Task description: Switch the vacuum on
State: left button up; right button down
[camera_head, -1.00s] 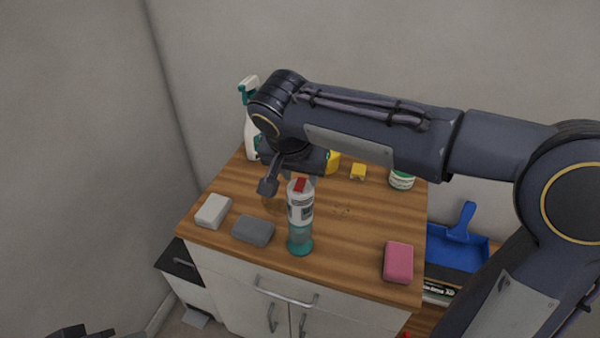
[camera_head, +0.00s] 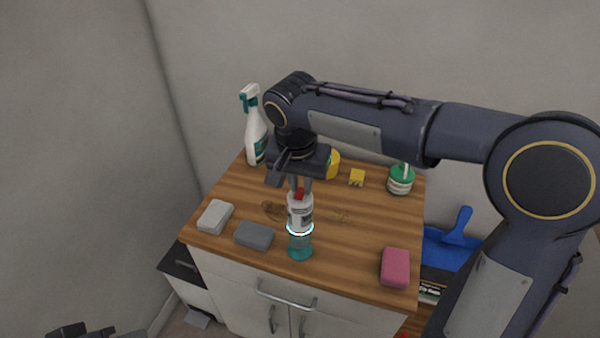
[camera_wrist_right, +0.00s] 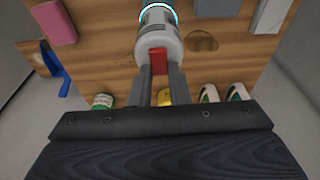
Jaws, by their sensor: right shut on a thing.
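The vacuum (camera_head: 300,217) is a small white and teal upright device near the front middle of the wooden counter. A bright white-cyan ring glows around its middle. It also shows at the top of the right wrist view (camera_wrist_right: 159,38). Its red switch (camera_wrist_right: 158,60) is on the end facing my gripper. My right gripper (camera_head: 301,190) comes from above, with its two fingers shut on the red switch. Dark parts at the bottom left of the head view look like my left gripper (camera_head: 82,332); its fingers are not clear.
A grey block (camera_head: 254,235) and a white block (camera_head: 215,216) lie left of the vacuum, a pink block (camera_head: 395,267) right. Brown stains (camera_head: 272,210) mark the counter top (camera_head: 375,215).

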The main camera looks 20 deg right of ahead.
aim_at(300, 192)
jog(key=shift+w+g+y+p, duration=0.1)
jog(key=shift+g+y+p, duration=0.2)
jog(key=shift+g, duration=0.2)
jog(key=c, duration=1.4)
grip_release()
jog(key=shift+o, duration=0.2)
notch_tip(300, 192, up, 8)
jog(key=shift+s+a, duration=0.15)
jog(key=shift+s, duration=0.2)
jog(key=shift+f, duration=0.15)
